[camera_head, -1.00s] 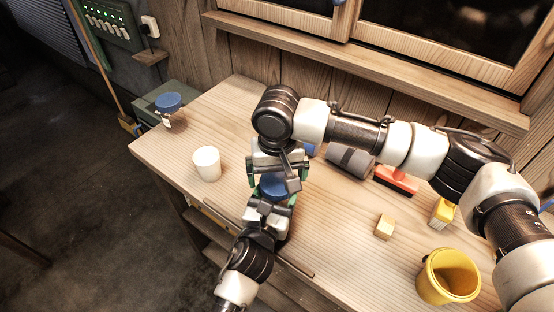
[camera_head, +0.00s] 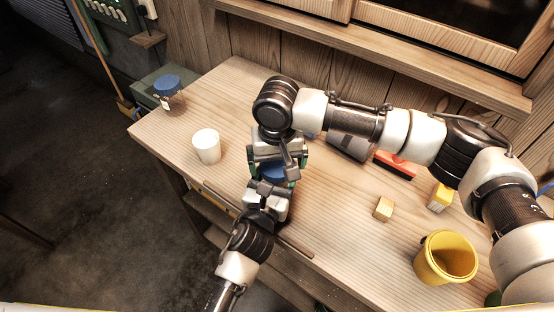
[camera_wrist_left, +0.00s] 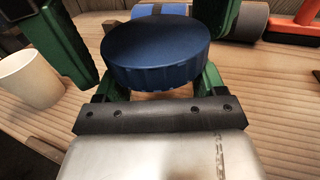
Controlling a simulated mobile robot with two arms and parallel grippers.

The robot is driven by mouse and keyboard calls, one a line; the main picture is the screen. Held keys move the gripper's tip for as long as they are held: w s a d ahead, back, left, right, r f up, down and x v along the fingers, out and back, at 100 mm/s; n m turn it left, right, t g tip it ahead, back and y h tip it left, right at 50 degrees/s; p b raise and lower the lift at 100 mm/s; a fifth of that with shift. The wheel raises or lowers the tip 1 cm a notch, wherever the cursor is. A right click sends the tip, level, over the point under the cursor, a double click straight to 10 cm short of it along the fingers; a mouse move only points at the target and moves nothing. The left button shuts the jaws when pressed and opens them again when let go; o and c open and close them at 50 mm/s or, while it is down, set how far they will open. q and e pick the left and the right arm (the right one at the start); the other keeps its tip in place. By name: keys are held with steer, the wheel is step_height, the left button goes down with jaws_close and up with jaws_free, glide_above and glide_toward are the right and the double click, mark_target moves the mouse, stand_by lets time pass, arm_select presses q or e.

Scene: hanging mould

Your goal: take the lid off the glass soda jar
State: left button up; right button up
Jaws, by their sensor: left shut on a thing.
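A jar with a round blue lid (camera_head: 272,172) is held over the workbench's front part. The lid (camera_wrist_left: 155,50) fills the upper middle of the left wrist view and hides most of the jar body. My left gripper (camera_head: 268,205) comes from the front and is shut on the jar below the lid; its green fingers run under the lid in the left wrist view. My right gripper (camera_head: 276,165) points down from above. Its green fingers stand apart at either side of the lid, with a visible gap at the left one.
A white cup (camera_head: 206,146) is left of the grippers. A grey cylinder (camera_head: 348,147), red-orange tool (camera_head: 396,166), wooden block (camera_head: 384,207), yellow brush (camera_head: 441,198) and yellow bucket (camera_head: 444,258) lie rightward.

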steer(key=shift+r, duration=2.3)
arm_select(q)
steer(key=o, duration=1.8)
